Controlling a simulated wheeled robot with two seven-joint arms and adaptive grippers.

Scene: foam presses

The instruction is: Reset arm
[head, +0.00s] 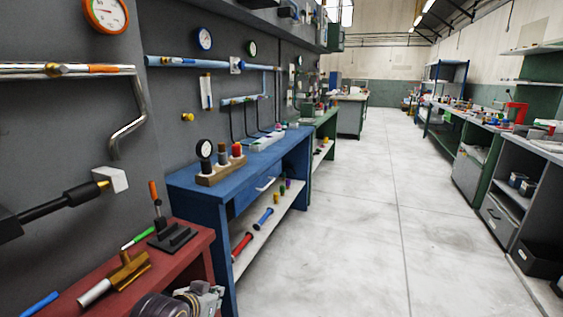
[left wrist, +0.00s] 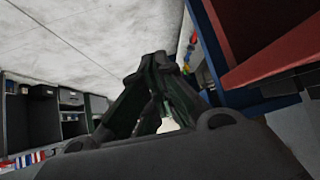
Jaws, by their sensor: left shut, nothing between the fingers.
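My left gripper (head: 204,295) shows at the bottom of the head view, beside the front right corner of the red table (head: 197,243). Its dark round wrist part is at its left, and the frame's lower edge cuts it off. In the left wrist view the gripper's two dark fingers (left wrist: 163,62) lean together at the tips. They are shut with nothing held, and the pale floor lies behind them. My right gripper is in neither view.
A brass valve (head: 127,270), a black stand (head: 172,236) and a green tool lie on the red table. A blue bench (head: 186,181) with a lower shelf stands beyond. Green benches line the right side. The grey floor (head: 345,215) between is clear.

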